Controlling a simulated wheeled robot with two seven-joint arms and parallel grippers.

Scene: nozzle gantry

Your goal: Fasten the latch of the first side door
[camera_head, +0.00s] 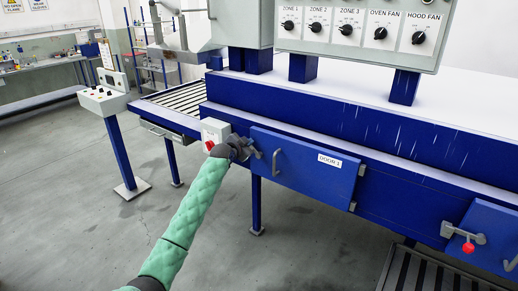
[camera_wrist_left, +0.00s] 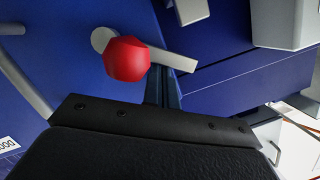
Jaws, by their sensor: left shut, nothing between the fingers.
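The first side door (camera_head: 302,172), a blue panel labelled DOOR 1, has a grey handle (camera_head: 277,161) near its left edge and hinges on its right. I cannot tell whether it is fully flush. Its latch is hidden by my gripper in the head view. In the left wrist view the latch shows as a red knob (camera_wrist_left: 127,59) on a grey lever (camera_wrist_left: 175,60). The lever's end lies beside a grey catch piece (camera_wrist_left: 190,10), apparently apart from it. My left gripper (camera_head: 254,152) is shut and empty, close to the latch at the door's left edge. My right gripper is out of view.
A white switch box (camera_head: 214,131) with a red switch sits just left of my gripper. A second door (camera_head: 490,238) with a red-knobbed latch (camera_head: 467,245) is at the right. A control pedestal (camera_head: 104,99) stands at the left. The floor in front is open.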

